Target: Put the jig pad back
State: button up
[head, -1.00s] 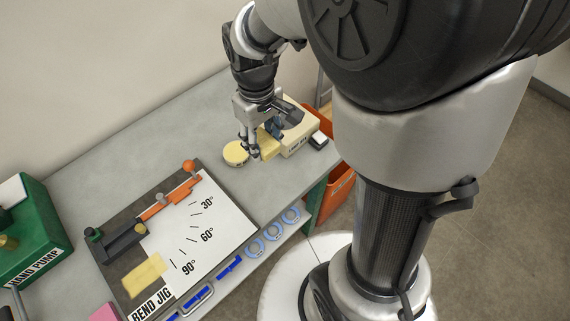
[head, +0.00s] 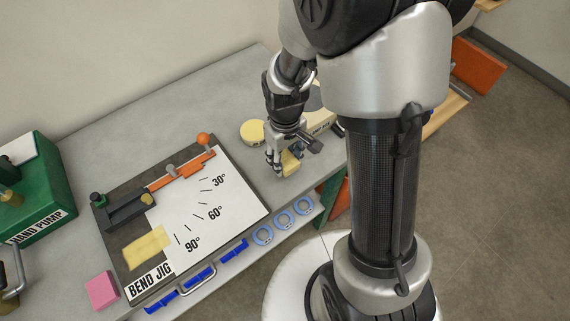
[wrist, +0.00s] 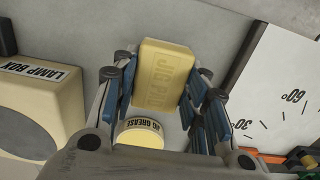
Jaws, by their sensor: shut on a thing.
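The jig pad is a pale yellow block (wrist: 166,72) with its name embossed on its face, seen in the wrist view. My gripper (head: 283,168) is shut on it and holds it at the right part of the bench in the head view, near the bend jig's right side. In the head view the pad (head: 292,162) is partly hidden by the fingers. The bend jig (head: 205,225) is a dark plate with a white angle sheet, an orange lever and a yellow rectangle (head: 147,247) at its lower left.
A round yellow jig grease tin (head: 252,132) stands behind my gripper, with the cream lamp box (wrist: 40,107) beside it. A green hand pump (head: 35,195) and a pink block (head: 102,290) are at the left. Blue rings and handles line the bench front. Bench behind the jig is clear.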

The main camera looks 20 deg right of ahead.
jog(key=shift+f+b, duration=0.4)
jog(key=shift+f, duration=1.2)
jog(key=shift+f, duration=0.1)
jog(key=shift+f, duration=0.15)
jog(key=o, duration=1)
notch_tip(320, 180, up, 13)
jog(key=p, duration=0.4)
jog(key=shift+f, duration=0.2)
notch_tip(320, 180, up, 9)
jog(key=m+t, duration=0.1)
jog(key=t, duration=0.1)
send_over(285, 165)
jog(key=s, duration=0.2)
jog(key=shift+s+d+r+m+t, duration=0.15)
jog(key=shift+s+r+m+t, duration=0.3)
jog(key=shift+s+r, duration=1.15)
jog(key=shift+s+d+r+m+t, duration=0.1)
jog(key=shift+s+r+m+t, duration=0.3)
jog(key=shift+s+r, duration=1.15)
jog(key=shift+s+d+r+m+t, duration=0.15)
jog(key=shift+s+r+m+t, duration=0.5)
jog(key=shift+s, duration=1.7)
